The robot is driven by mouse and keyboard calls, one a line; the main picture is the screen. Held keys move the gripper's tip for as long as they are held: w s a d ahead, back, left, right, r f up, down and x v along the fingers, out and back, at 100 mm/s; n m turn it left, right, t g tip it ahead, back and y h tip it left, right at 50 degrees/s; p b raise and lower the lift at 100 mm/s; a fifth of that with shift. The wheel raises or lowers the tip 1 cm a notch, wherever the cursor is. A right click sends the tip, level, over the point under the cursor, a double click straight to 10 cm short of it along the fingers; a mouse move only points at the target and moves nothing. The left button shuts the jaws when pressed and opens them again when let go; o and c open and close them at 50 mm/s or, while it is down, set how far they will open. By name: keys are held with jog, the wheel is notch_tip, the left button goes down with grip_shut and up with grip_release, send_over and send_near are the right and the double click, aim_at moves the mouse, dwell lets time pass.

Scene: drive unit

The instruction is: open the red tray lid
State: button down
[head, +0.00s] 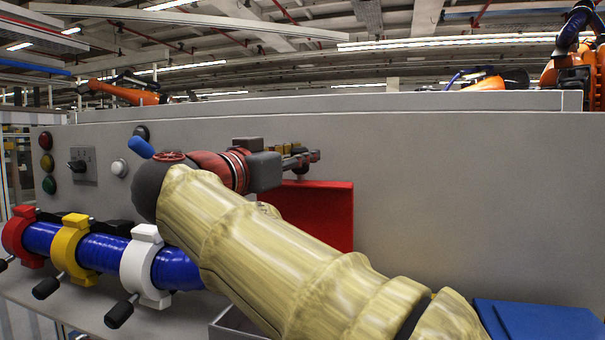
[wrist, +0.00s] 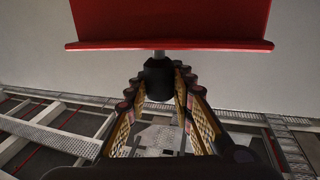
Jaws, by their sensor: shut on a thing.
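The red tray lid (head: 325,212) stands raised, near upright, against the grey panel in the head view, partly hidden by my arm. Its red face and edge (wrist: 168,44) fill the top of the wrist view. A black knob (wrist: 158,78) on a short stem joins the lid's edge. My gripper (wrist: 156,92) has its fingers on both sides of this knob and is shut on it. In the head view my gripper (head: 300,160) is at the lid's upper edge; the knob cannot be made out there.
A blue lid (head: 545,322) lies at the lower right. A grey tray rim (head: 232,328) shows below my arm. At left, a blue pipe (head: 100,252) carries red, yellow and white clamps with black handles. The grey panel is bare to the right of the red lid.

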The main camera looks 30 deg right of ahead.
jog(key=s+a+b, duration=0.1)
jog(key=b, duration=0.2)
jog(key=shift+f+h, duration=0.3)
jog(key=shift+f, duration=0.1)
jog(key=shift+s+a+r+b, duration=0.15)
jog(key=shift+s+a+b, duration=0.05)
jog(key=shift+b, duration=0.2)
jog(key=c, duration=1.5)
grip_release()
jog(key=v, duration=1.2)
jog(key=shift+f, duration=0.2)
